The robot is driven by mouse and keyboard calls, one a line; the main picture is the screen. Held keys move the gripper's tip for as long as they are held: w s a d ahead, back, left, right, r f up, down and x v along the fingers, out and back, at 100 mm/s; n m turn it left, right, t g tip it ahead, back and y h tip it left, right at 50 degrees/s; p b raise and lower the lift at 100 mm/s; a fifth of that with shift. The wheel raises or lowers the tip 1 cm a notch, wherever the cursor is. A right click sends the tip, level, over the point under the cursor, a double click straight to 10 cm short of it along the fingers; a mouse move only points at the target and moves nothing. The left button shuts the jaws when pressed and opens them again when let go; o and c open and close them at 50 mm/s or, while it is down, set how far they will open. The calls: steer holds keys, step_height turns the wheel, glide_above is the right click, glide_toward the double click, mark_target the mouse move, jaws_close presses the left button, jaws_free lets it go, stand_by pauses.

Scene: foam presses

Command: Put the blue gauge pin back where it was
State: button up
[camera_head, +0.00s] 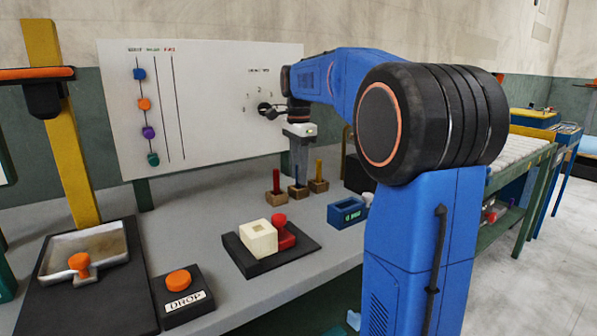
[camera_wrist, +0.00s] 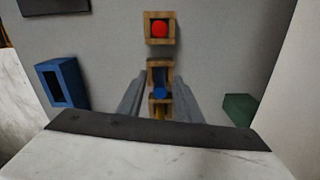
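The blue gauge pin (camera_head: 297,177) stands upright, apparently in the middle wooden block (camera_head: 298,192). A red pin (camera_head: 276,181) stands in the block on its left and a yellow pin (camera_head: 319,170) in the block on its right. My gripper (camera_head: 300,178) points down over the middle block. In the wrist view the blue pin (camera_wrist: 159,92) is between the fingers of my gripper (camera_wrist: 159,78), with gaps showing on both sides, so it looks open. The red pin (camera_wrist: 159,28) is above it there. The blue pin's lower end is hard to make out.
A blue bin (camera_head: 347,213) stands right of the blocks. A cream block (camera_head: 257,238) and a red part (camera_head: 283,234) sit on a dark base in front. A DROP button (camera_head: 179,281) and a tray (camera_head: 107,240) are at left. A whiteboard (camera_head: 215,90) stands behind.

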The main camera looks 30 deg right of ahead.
steer(key=shift+r, duration=0.15)
step_height(320, 180, up, 12)
stand_by(0.7)
stand_by(0.5)
